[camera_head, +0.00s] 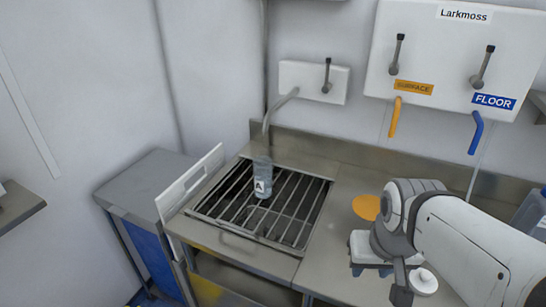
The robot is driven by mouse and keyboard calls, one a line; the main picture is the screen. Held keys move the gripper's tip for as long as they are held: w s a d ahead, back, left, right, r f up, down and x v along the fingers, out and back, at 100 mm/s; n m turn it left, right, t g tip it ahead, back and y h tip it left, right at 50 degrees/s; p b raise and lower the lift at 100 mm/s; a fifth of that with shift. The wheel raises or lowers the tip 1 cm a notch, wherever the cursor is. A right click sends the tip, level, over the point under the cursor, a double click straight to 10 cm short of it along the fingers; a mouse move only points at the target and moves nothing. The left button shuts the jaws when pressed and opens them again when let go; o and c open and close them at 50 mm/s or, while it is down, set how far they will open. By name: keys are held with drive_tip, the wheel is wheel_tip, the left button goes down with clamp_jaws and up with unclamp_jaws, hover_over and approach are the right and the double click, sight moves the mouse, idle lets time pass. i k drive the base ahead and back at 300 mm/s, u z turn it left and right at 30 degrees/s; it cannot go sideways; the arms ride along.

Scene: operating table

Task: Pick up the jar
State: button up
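A clear, greyish jar (263,179) with a dark label bearing a white "A" stands upright on the metal grate of the sink, towards its back and under the tap. My gripper (388,272) is at the lower right, over the steel counter and well apart from the jar. The wrist partly hides its fingers, so its opening is not clear. A small white rounded object (425,281) shows close beside the gripper; whether it touches the gripper cannot be told.
The barred sink grate (285,215) is otherwise clear. A curved tap (275,110) rises behind the jar. An orange disc (366,207) lies on the counter (335,265). A grey-topped blue cabinet (150,180) stands left. A bluish container (530,212) is at the right edge.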

sight(263, 178)
drive_tip(key=u, duration=0.2)
drive_tip(key=k, duration=0.25)
drive_tip(key=z, duration=2)
drive_tip(key=k, duration=0.7)
drive_tip(key=u, duration=1.35)
drive_tip(key=i, duration=1)
